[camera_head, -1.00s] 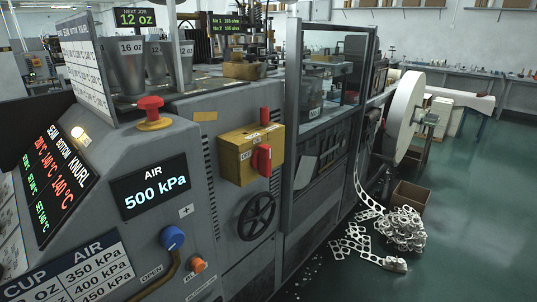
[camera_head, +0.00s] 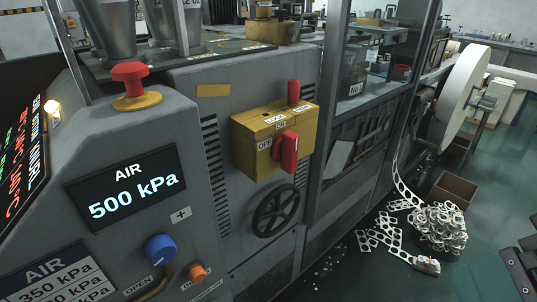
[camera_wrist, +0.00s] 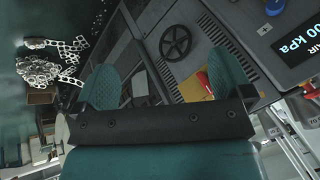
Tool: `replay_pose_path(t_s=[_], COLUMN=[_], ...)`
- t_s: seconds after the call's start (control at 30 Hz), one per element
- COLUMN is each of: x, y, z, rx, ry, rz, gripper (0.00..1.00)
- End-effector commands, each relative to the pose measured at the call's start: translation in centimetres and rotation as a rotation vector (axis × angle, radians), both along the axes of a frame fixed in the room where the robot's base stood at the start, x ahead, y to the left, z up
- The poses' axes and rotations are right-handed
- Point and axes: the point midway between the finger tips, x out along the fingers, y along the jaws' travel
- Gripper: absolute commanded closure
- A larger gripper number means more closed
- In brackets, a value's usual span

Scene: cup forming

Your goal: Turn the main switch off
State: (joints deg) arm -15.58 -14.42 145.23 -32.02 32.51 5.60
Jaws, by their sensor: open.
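The main switch is a yellow box (camera_head: 250,150) on the grey machine's front, with a red handle (camera_head: 289,153) on its face. A red peg (camera_head: 294,92) sticks up from the box top. My gripper (camera_wrist: 164,64) is open and empty, its two teal fingers wide apart. In the wrist view a strip of the yellow box (camera_wrist: 204,79) shows beside the right finger, which hides the rest. The gripper is apart from the switch.
A black handwheel (camera_head: 275,211) sits below the box. A red mushroom button (camera_head: 129,76), the AIR display (camera_head: 126,188) and a blue knob (camera_head: 160,248) are to the left. Scrap strip (camera_head: 438,226) and a cardboard box (camera_head: 454,190) lie on the floor at right.

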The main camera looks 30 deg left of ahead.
Motion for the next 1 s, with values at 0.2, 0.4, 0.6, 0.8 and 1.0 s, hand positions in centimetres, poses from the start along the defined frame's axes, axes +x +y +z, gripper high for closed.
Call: replay_pose_path(t_s=[0.2,0.4,0.6,0.8,1.0], x=[5.4,9.5,11.6,12.6,14.1], y=[8.5,12.9,13.9,15.8,19.8], z=[-6.0,-6.6,-6.0,-5.3,-5.2], rx=[0.479,0.918,1.133,1.159,1.158], ry=[0.037,0.202,0.320,0.339,0.338], rz=[-0.239,-0.463,-0.577,-0.589,-0.585], gripper=[0.00,0.00,0.00,0.00,0.00])
